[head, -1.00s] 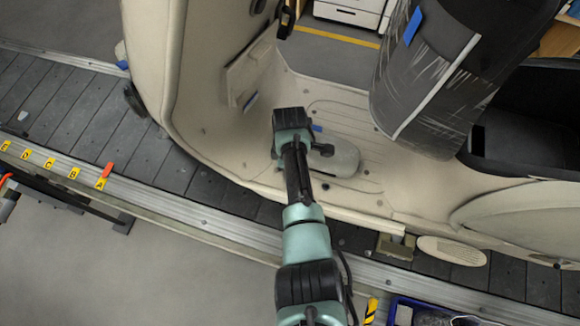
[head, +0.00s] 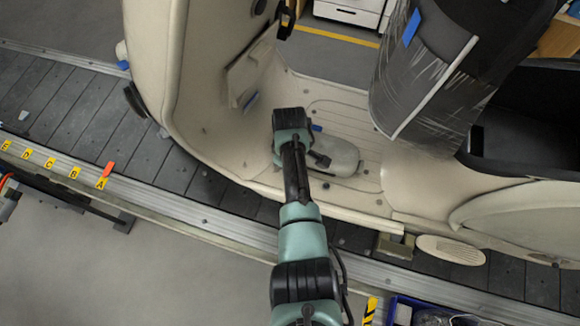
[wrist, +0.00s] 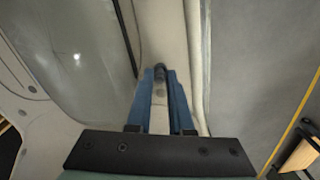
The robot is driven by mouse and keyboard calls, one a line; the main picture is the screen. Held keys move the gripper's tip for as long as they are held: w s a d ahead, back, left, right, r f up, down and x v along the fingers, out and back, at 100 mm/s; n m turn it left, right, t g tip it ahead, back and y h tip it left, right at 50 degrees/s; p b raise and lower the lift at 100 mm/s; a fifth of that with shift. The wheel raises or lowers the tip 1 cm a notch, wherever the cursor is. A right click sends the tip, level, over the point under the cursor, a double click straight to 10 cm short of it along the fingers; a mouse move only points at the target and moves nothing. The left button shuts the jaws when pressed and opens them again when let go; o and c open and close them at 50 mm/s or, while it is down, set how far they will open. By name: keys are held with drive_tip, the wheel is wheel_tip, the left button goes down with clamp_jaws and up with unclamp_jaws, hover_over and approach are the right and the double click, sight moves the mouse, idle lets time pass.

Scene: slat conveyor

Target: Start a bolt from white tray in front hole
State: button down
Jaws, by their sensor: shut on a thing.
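In the wrist view my gripper (wrist: 160,80) has two blue fingers closed on a small dark bolt (wrist: 160,71), held at the fingertips. Beyond it is a cream surface of the scooter body. A small grey round spot (wrist: 161,93) shows between the fingers; I cannot tell whether it is a hole. In the head view my arm reaches over the footboard of the cream scooter body (head: 220,165), and my wrist hides the fingers and bolt. The front hole cannot be made out for certain. No white tray is clearly recognisable.
The scooter body stands on a dark slat conveyor (head: 75,112) with a metal edge rail. Its upright front panel is left of my wrist, and a plastic-wrapped dark seat column (head: 425,80) is to the right. A blue bin (head: 392,309) is at the bottom.

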drive_tip(key=shift+s+f+m, duration=0.1)
drive_tip(key=shift+s+m, duration=0.05)
drive_tip(key=shift+m, duration=1.05)
drive_tip(key=c, duration=0.7)
unclamp_jaws()
drive_tip(key=shift+c, duration=0.2)
wheel_tip(320, 180, up, 13)
drive_tip(key=p, duration=0.1)
